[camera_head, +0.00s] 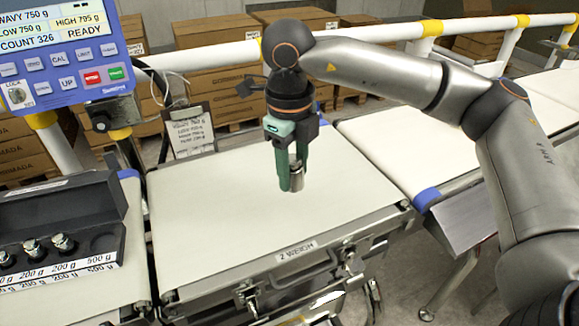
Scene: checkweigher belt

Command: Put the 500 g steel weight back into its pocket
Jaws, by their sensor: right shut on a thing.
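My right gripper (291,186) points down over the weigh belt (220,220) in the middle. It is shut on a small shiny steel weight (297,177), partly hidden by the green fingers. I cannot tell whether the weight touches the belt or is just above it. The black weight case (60,212) stands at the left with its lid up. Several knobbed weights stand in its row, by labels reading 200 g. The place by the 500 g label (100,259) shows no weight. My left gripper is not in view.
A blue control panel (65,55) stands at the upper left. A card with writing (190,130) stands at the belt's back edge. A white and yellow guard rail (385,32) runs behind. Another belt (385,150) continues right; cardboard boxes (215,40) fill the background.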

